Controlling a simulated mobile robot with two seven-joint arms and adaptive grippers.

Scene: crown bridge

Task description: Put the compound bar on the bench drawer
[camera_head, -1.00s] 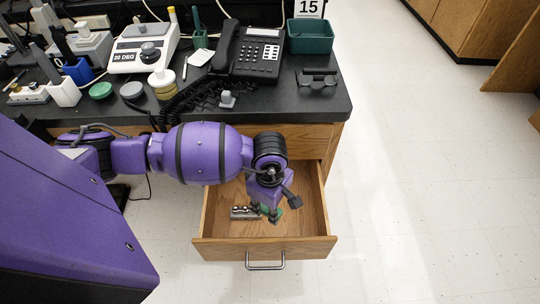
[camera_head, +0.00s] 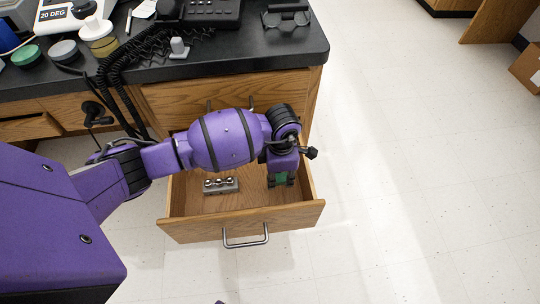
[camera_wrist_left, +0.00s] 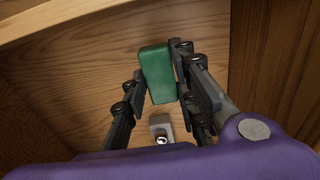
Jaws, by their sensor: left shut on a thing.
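The compound bar, a green block (camera_head: 281,177), is in my left gripper (camera_head: 280,182), over the right part of the open bench drawer (camera_head: 185,232). In the left wrist view the green bar (camera_wrist_left: 157,73) lies between the black fingers of my left gripper (camera_wrist_left: 161,72), close against the right finger. The gripper is shut on it, low inside the drawer. I cannot tell whether the bar touches the drawer floor. My right gripper is not in view.
A grey block with shiny round tops (camera_head: 221,186) lies in the drawer, left of my gripper. The black bench top (camera_head: 250,50) with a telephone (camera_head: 210,12) is behind. The floor (camera_head: 420,180) at right is clear.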

